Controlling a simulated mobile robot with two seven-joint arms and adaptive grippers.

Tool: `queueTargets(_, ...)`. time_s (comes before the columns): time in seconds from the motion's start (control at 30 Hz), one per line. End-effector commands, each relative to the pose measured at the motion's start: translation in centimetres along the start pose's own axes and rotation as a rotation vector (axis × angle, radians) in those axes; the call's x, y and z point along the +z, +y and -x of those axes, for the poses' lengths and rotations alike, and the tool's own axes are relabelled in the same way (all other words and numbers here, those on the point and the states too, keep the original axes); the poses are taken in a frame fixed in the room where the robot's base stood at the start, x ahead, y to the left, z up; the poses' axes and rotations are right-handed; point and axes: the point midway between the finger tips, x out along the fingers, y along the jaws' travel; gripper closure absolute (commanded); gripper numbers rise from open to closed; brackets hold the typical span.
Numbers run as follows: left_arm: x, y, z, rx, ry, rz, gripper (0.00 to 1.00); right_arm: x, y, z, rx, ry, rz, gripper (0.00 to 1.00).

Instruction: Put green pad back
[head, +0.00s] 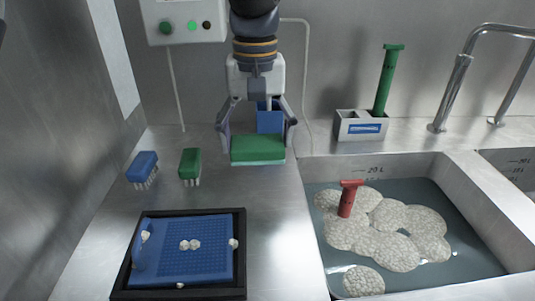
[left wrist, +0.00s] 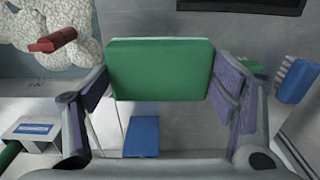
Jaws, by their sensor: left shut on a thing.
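The green pad (head: 258,150) is a flat rectangular block, held between the two fingers of my left gripper (head: 257,138) above the steel counter near the back wall. In the left wrist view the green pad (left wrist: 160,70) spans the space between the purple-lined fingers. A blue block (head: 270,117) is behind the gripper near the wall; it also shows in the left wrist view (left wrist: 142,136), apart from the green pad. My right gripper is not in view.
A blue brush (head: 142,166) and a green brush (head: 190,163) are at left. A blue perforated board in a black tray (head: 240,270) lies in front. A grey holder (head: 361,126) with a green-handled tool (head: 388,80) stands behind the water-filled sink (head: 440,195), where a red-handled tool (head: 348,198) sits among foam.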

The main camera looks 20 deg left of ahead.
Motion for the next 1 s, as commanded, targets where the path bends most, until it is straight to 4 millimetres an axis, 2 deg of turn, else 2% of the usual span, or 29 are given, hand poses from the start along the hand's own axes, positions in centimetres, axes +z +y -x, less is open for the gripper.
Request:
queueTargets(0.03,-1.4,-0.3,-1.0,0.0,-0.005,0.003,0.48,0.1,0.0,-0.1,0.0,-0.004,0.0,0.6)
queueTargets(0.1,-2.6,-0.6,-3.1,-0.002,-0.009,0.003,0.48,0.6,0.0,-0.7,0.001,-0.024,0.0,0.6)
queueTargets(0.2,-4.1,-1.0,-4.9,-0.003,-0.008,0.001,0.48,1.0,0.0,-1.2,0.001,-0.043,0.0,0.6)
queueTargets(0.37,-5.2,-1.2,-6.0,0.0,-0.004,0.002,0.48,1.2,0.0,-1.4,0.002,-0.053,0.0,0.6)
queueTargets(0.43,-5.8,-1.4,-6.9,-0.001,-0.006,0.003,0.48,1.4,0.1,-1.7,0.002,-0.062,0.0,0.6)
queueTargets(0.57,-5.6,-1.4,-9.2,-0.001,-0.004,0.001,0.48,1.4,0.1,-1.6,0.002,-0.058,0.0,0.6)
queueTargets(0.93,-5.6,-1.3,-9.7,0.001,0.001,0.001,0.48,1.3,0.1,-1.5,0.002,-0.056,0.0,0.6)
queueTargets(0.97,-5.6,-1.3,-9.7,0.002,0.001,0.001,0.15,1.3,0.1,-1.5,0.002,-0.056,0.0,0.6)
queueTargets(1.0,-5.6,-1.3,-9.7,0.002,0.001,0.001,0.06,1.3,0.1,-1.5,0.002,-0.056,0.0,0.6)
